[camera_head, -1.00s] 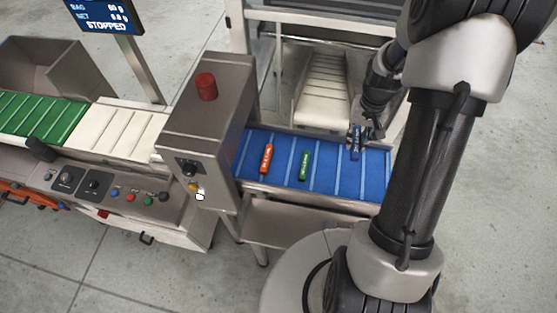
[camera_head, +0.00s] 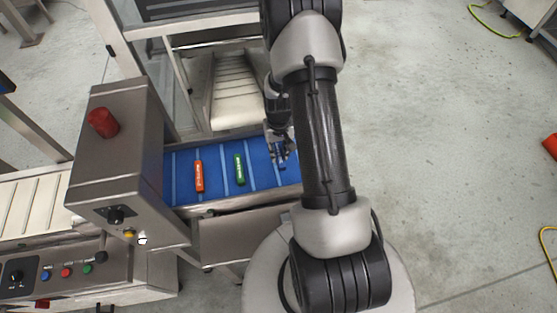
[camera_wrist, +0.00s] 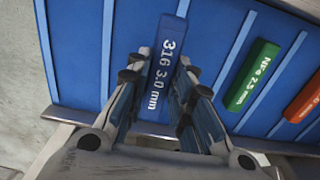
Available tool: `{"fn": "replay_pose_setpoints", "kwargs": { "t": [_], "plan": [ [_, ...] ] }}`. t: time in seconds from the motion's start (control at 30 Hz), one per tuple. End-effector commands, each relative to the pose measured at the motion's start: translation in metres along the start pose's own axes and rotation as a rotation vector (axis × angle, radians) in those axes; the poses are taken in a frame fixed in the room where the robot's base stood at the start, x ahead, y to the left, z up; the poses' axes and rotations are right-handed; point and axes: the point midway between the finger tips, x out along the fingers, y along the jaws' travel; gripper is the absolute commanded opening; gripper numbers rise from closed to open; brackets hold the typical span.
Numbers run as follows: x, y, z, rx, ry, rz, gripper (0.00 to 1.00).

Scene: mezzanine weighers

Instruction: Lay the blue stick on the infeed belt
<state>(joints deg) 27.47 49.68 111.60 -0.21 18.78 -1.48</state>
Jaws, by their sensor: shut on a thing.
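The blue stick (camera_wrist: 163,72), marked "316 3.0 mm", is between the fingers of my gripper (camera_wrist: 160,85) in the wrist view. My gripper is shut on it, low over the blue infeed belt (camera_wrist: 75,50). Whether the stick touches the belt, I cannot tell. In the head view my gripper (camera_head: 281,158) is at the right part of the belt (camera_head: 222,178), and a bit of the blue stick (camera_head: 282,163) shows beside it. A green stick (camera_head: 240,169) and an orange stick (camera_head: 198,176) lie on the belt to the left, apart from it.
A steel cabinet with a red button (camera_head: 103,123) stands at the belt's left end. A white chute (camera_head: 234,95) is behind the belt. A metal edge (camera_wrist: 255,145) runs along the belt's near side. The belt is clear between the sticks.

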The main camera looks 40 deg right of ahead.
Motion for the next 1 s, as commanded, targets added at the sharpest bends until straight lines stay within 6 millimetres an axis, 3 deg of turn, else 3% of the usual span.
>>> {"fn": "replay_pose_setpoints", "kwargs": {
  "t": [0.17,0.4,0.77,0.8,1.0],
  "plan": [
    [0.013,0.0,0.0,0.0,-0.001,0.0,0.0],
    [0.046,0.0,0.0,0.0,0.0,0.0,0.0],
    [0.05,0.0,0.0,0.0,0.001,0.0,0.0],
    [0.05,0.0,0.0,0.0,0.001,0.0,0.22],
    [0.049,0.0,0.0,0.0,0.001,0.0,0.35]
  ]
}}
